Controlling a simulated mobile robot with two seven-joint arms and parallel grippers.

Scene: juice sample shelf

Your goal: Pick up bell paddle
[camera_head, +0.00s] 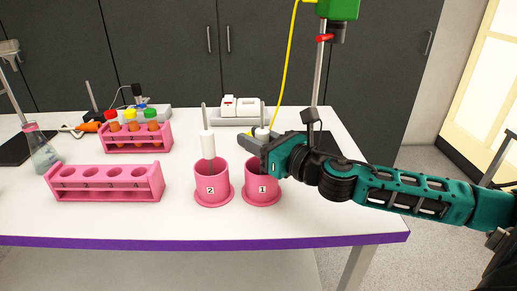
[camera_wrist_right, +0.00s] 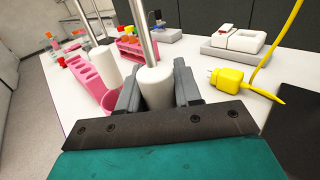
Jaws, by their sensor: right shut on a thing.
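My right gripper (camera_head: 258,141) is shut around the white handle of a bell paddle (camera_head: 262,131), whose metal rod points up. It stands over the pink cup 1 (camera_head: 262,189); the gripper hides whether its lower end is inside. In the right wrist view the white handle (camera_wrist_right: 155,88) sits between both fingers of the gripper (camera_wrist_right: 157,78). A second, similar paddle (camera_head: 207,146) stands upright in the pink cup 2 (camera_head: 212,190), to the left. My left gripper is not in view.
An empty pink rack (camera_head: 106,196) and a pink rack with capped tubes (camera_head: 136,146) stand left. A flask (camera_head: 42,152) is at far left. A white device (camera_head: 240,112) is behind the cups, and a yellow cable (camera_head: 284,70) with a plug (camera_wrist_right: 232,79) hangs near my gripper.

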